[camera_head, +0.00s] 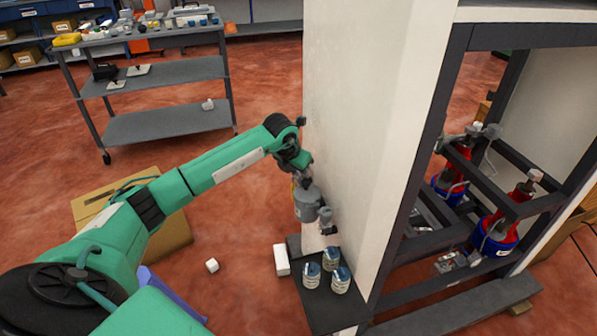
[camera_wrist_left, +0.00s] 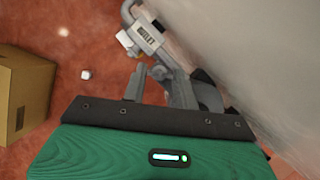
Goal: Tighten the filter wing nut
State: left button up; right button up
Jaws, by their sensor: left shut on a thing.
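My left gripper (camera_head: 328,222) is beside the lower part of the tall white panel (camera_head: 355,110), above a small dark shelf. In the left wrist view its grey fingers (camera_wrist_left: 158,82) are close to the panel's face. They are shut on part of a grey fitting (camera_wrist_left: 165,58) that has a white label and a bent pipe end. My right gripper is not in view.
Several jars (camera_head: 331,257) stand on the dark shelf (camera_head: 325,312) below the gripper. A dark frame with red and blue units (camera_head: 495,230) is to the right. A cardboard box (camera_head: 175,240) and small white blocks (camera_head: 212,265) lie on the floor. A grey cart (camera_head: 165,122) stands behind.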

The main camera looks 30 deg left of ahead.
pick_arm(q)
jog(key=shift+a+m+h, duration=0.15)
jog(key=shift+m+h, duration=0.25)
jog(key=shift+m, duration=0.7)
jog(key=shift+m+h+b, duration=0.35)
jog(key=shift+m+h, duration=0.05)
jog(key=shift+m, duration=0.5)
jog(key=m, duration=0.2)
jog(key=m+g+h+b, duration=0.1)
jog(key=m, duration=0.1)
jog(key=shift+w+a+m+g, duration=0.15)
jog(key=shift+m+g, duration=0.15)
jog(key=m+g+h+b, duration=0.1)
jog(key=m, duration=0.3)
jog(key=shift+w, duration=0.15)
jog(key=shift+m+g+b, duration=0.35)
jog(key=shift+m+g, duration=0.25)
jog(key=shift+m, duration=0.6)
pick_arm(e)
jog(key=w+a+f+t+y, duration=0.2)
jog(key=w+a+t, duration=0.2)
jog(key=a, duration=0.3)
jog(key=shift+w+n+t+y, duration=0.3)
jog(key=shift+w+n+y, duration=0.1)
pick_arm(q)
jog(key=shift+a+r+h, duration=0.1)
jog(key=shift+h, duration=0.2)
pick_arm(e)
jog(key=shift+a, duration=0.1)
